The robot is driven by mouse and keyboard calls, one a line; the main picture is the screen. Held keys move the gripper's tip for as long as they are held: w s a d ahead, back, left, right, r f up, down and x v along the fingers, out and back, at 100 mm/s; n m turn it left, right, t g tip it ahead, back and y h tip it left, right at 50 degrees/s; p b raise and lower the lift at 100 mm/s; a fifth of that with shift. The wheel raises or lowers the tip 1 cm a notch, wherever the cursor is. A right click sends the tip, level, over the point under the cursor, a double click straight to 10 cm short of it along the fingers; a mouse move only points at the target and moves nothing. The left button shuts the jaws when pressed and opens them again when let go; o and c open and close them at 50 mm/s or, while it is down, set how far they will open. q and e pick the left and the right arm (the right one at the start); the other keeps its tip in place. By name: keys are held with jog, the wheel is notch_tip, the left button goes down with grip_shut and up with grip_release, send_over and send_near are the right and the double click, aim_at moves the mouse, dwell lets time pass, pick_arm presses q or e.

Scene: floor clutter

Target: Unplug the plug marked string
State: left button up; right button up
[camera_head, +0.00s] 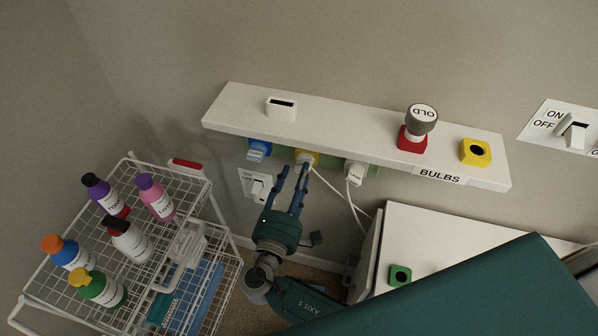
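Under the wall shelf is a row of plugs. A blue plug (258,150) with a pale label sits at the left. A white plug (306,158) in a yellow socket is in the middle, with a white cord hanging from it. Another white plug (355,174) with a cord is to the right. The labels are too small to read, so I cannot tell which says string. My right gripper (294,172) points up at the yellow socket, its two fingers apart, tips just below and left of the middle plug. I cannot see it holding anything. My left gripper is not in view.
The white shelf (335,125) juts out above the plugs and carries a grey knob marked OLD (421,118) and a yellow socket block (475,151). A wire cart (60,240) with several bottles stands left. A switch plate (258,186) is beside my fingers. A white cabinet (420,235) stands right.

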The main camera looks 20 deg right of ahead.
jog(key=v, duration=1)
jog(key=shift+s+a, duration=0.1)
dwell(0.4)
